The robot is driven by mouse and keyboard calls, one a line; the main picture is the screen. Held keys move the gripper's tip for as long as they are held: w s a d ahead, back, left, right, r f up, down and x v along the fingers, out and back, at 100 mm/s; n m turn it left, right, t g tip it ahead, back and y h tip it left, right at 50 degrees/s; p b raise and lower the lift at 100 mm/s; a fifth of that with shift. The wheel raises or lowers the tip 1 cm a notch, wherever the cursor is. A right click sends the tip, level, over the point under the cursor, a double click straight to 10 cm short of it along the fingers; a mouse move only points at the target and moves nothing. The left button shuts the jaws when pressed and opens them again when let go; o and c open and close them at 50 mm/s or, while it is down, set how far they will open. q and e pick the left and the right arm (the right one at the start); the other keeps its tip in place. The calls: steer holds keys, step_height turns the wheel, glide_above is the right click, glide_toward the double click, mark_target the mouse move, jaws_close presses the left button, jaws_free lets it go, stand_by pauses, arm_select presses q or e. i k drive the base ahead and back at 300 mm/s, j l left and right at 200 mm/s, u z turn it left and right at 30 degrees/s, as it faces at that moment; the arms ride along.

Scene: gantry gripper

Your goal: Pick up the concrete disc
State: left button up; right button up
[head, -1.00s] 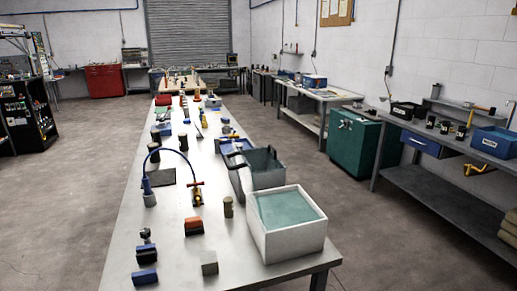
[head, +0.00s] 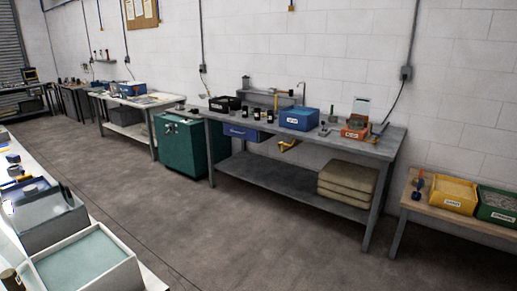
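I cannot make out a concrete disc in the head view. The long table (head: 152,281) at the left edge holds a white tub (head: 125,276) with a pale teal surface inside. A grey open bin (head: 50,222) stands just behind it, and a dark brown cylinder (head: 11,280) is cut by the left edge. Neither of my grippers is in view.
A grey workbench (head: 385,150) along the wall carries a blue bin (head: 299,119), an orange box (head: 355,133) and several small jars. A green cabinet (head: 184,148) stands beside it. A low wooden bench (head: 411,200) holds yellow and green bins. The floor between is clear.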

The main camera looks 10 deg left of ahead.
mark_target(31, 190)
steer(key=i+z, duration=0.3)
steer(key=i, duration=1.2)
steer(key=i+j+u, duration=0.1)
steer(key=i+u, duration=0.55)
steer(key=u, duration=0.2)
steer(key=i+l+u, duration=0.15)
steer(key=i+u, duration=0.3)
steer(key=i+j+u, duration=0.2)
steer(key=i+u, duration=0.2)
steer(key=i+j+u, duration=0.1)
steer(key=i+u, duration=0.7)
steer(key=i, duration=1.2)
steer(key=i+j+z, duration=0.1)
steer(key=i, duration=1.15)
